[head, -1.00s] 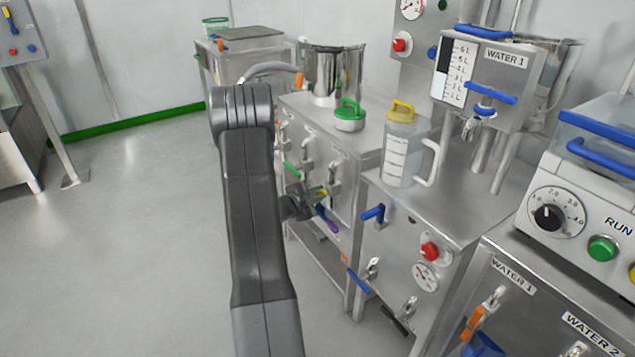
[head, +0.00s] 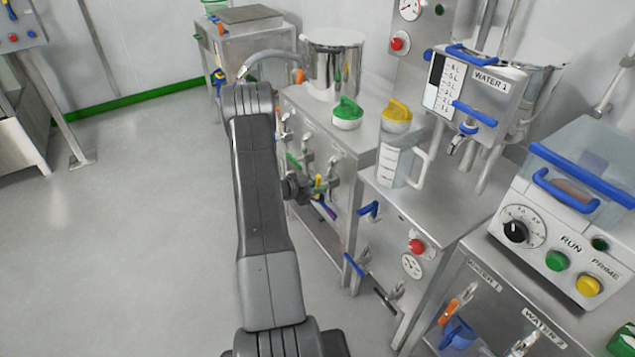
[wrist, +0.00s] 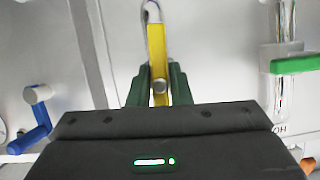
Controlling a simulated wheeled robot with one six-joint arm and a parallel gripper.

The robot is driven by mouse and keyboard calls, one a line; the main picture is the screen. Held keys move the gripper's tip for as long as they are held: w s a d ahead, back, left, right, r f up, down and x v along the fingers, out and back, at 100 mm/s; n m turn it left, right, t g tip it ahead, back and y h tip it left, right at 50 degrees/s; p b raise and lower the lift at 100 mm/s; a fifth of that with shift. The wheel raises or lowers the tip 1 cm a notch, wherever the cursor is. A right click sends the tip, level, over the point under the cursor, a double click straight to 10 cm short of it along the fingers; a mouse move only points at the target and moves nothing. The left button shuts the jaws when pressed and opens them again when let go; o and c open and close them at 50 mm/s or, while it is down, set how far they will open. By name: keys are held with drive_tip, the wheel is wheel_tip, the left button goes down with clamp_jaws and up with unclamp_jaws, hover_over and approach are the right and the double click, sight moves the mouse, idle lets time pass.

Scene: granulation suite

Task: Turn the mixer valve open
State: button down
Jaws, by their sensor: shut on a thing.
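My gripper (wrist: 158,88) is shut on a yellow valve handle (wrist: 157,45) in the wrist view, with one finger on each side of it. The handle stands upright in that picture and hangs from a metal fitting at the top. In the head view my gripper (head: 306,188) is at the front of the steel cabinet, small and partly hidden by my arm, and the yellow handle (head: 319,184) shows beside it. No label naming the mixer valve is readable.
A green handle (wrist: 295,64) is to the right in the wrist view, and a blue handle (wrist: 38,125) to the left. A purple handle (head: 325,208) sits just below my gripper in the head view. A jug (head: 398,165) stands on the bench; open floor lies left.

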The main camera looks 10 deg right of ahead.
drive_tip(key=shift+n+p, duration=0.3)
drive_tip(key=shift+n, duration=0.1)
idle(0.3)
drive_tip(key=c, duration=1.3)
unclamp_jaws()
drive_tip(key=v, duration=1.3)
drive_tip(key=shift+a+r, duration=0.15)
drive_tip(key=shift+a, duration=0.25)
drive_tip(key=x, duration=1.3)
drive_tip(key=shift+d+f, duration=0.2)
drive_tip(key=shift+d, duration=0.2)
